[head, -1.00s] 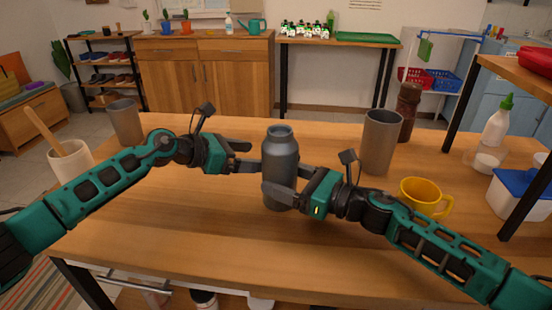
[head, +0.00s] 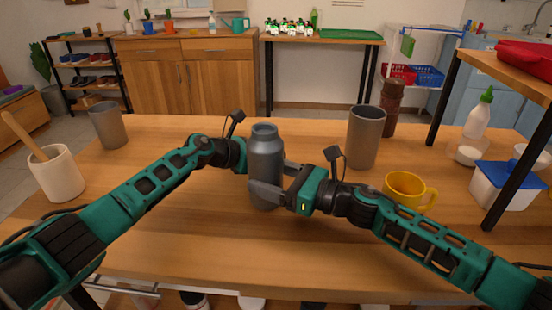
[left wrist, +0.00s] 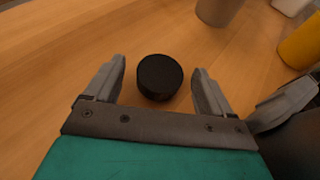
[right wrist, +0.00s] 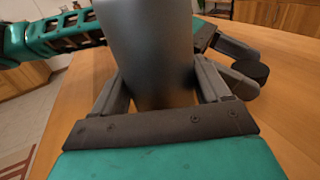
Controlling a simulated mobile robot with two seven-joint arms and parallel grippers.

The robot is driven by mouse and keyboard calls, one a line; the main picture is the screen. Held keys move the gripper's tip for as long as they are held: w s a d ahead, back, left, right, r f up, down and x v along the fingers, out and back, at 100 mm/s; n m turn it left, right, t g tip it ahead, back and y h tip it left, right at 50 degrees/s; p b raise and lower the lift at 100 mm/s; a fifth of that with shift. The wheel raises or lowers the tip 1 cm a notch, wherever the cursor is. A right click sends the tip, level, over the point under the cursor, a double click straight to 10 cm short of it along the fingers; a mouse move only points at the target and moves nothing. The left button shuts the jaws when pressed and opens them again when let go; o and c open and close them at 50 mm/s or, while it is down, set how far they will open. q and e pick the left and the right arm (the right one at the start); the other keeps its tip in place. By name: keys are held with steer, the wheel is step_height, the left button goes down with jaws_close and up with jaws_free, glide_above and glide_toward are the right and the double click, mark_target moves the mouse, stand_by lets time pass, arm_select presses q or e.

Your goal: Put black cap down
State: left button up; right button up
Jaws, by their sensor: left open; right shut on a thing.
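The black cap (left wrist: 160,77) is a short dark disc between the fingers of my left gripper (left wrist: 159,70), which is open with a gap on both sides of it. The cap (right wrist: 250,70) also shows in the right wrist view, by the left fingertips, low at the wooden tabletop. I cannot tell whether it touches the wood. In the head view the cap and left fingers are hidden behind the grey bottle (head: 265,148). The bottle is upright with no cap on its neck. My right gripper (head: 272,181) is shut around its lower body.
A grey cup (head: 366,138) and a yellow mug (head: 404,191) stand to the right, with a brown grinder (head: 391,108) behind. A mortar with pestle (head: 58,175) and another grey cup (head: 108,126) are at left. The table's front middle (head: 240,240) is clear.

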arm_select(q)
steer(key=shift+w+d+f, duration=0.3)
steer(key=shift+w+d, duration=0.1)
steer(key=shift+d, duration=0.15)
steer(key=shift+c, duration=0.2)
steer(key=c, duration=1.1)
steer(key=shift+o, duration=0.2)
step_height(320, 180, up, 18)
